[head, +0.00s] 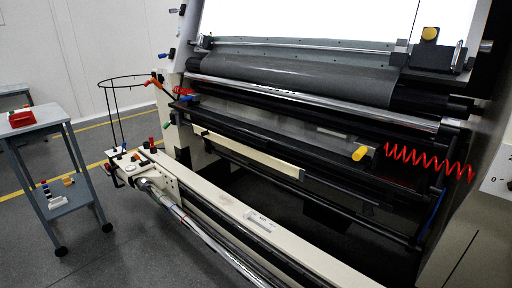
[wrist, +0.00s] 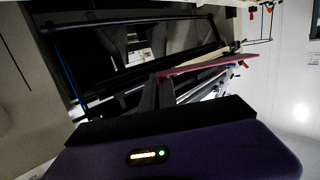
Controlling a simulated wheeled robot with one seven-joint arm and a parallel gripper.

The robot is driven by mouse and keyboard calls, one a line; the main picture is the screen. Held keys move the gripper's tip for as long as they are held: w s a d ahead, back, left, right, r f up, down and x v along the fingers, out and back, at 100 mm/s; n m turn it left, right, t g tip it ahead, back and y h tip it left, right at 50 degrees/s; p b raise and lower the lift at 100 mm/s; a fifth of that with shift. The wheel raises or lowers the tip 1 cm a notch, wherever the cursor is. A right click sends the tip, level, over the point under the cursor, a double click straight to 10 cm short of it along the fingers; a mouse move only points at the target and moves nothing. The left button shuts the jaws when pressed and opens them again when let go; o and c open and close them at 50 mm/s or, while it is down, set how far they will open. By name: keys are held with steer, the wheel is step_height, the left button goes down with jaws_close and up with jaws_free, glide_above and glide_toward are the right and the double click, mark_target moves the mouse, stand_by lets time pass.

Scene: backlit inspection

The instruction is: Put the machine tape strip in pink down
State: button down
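The pink machine tape strip (wrist: 205,66) shows in the wrist view as a long, thin, flat piece. It runs from my fingertips towards the upper right. My gripper (wrist: 160,80) has its two grey fingers close together at the strip's left end and appears shut on it. The strip seems held up in front of the machine, clear of any surface. The exact contact between fingers and strip is dark and hard to see. Neither the strip nor my gripper shows in the head view.
The large machine has a grey roller (head: 300,78), a cream front beam (head: 255,222) and a coiled red hose (head: 430,160). A grey two-shelf cart (head: 38,130) stands at the left with a red box (head: 22,119) on top. Floor is open between cart and machine.

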steer(key=s+p, duration=0.1)
steer(key=p, duration=0.3)
steer(key=s+p, duration=0.2)
steer(key=p, duration=0.3)
steer(key=s+p, duration=0.1)
steer(key=p, duration=0.3)
steer(key=shift+s+r+p, duration=0.3)
steer(key=shift+s+r, duration=0.05)
